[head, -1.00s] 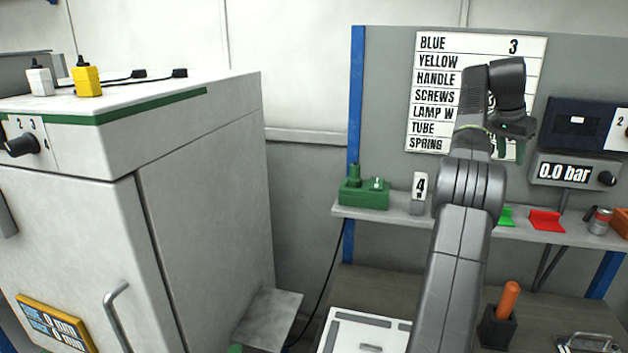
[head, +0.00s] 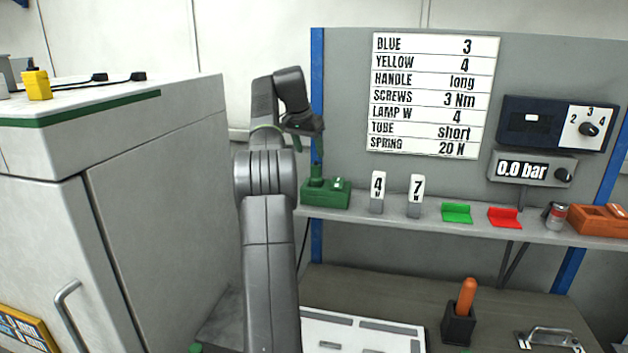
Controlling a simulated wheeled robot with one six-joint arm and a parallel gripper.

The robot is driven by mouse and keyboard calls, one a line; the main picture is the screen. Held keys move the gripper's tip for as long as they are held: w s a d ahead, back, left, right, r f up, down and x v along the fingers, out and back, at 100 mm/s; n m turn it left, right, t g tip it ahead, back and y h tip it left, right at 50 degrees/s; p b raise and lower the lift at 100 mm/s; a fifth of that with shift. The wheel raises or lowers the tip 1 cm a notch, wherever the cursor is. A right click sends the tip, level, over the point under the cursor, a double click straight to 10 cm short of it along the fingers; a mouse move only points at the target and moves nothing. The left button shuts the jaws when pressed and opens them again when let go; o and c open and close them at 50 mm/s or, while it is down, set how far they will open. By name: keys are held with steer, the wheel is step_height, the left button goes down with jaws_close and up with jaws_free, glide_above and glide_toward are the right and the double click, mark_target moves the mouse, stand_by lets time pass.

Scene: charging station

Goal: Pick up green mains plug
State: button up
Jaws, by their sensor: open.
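A green box (head: 335,196) stands at the left end of the wall shelf. A dark green upright piece (head: 316,172), which looks like the mains plug, sits on top of its left part. A smaller green piece with a light top (head: 337,183) sits at its right. My gripper (head: 307,146) hangs from the raised grey arm, just above and slightly left of the upright piece in the picture. I cannot tell the depth gap between fingers and plug.
On the shelf right of the green box stand number tags 4 (head: 377,192) and 7 (head: 415,196), then a green holder (head: 457,213) and a red holder (head: 504,217). A white cabinet (head: 160,200) is close on the left. A blue post (head: 317,90) rises behind the box.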

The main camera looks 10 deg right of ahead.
mark_target(315, 165)
steer(key=x, duration=0.4)
steer(key=shift+w+d+f, duration=0.1)
steer(key=shift+f, duration=0.25)
steer(key=x, duration=0.5)
steer(key=shift+d+f, duration=0.1)
steer(key=shift+d, duration=0.25)
steer(key=c, duration=1.1)
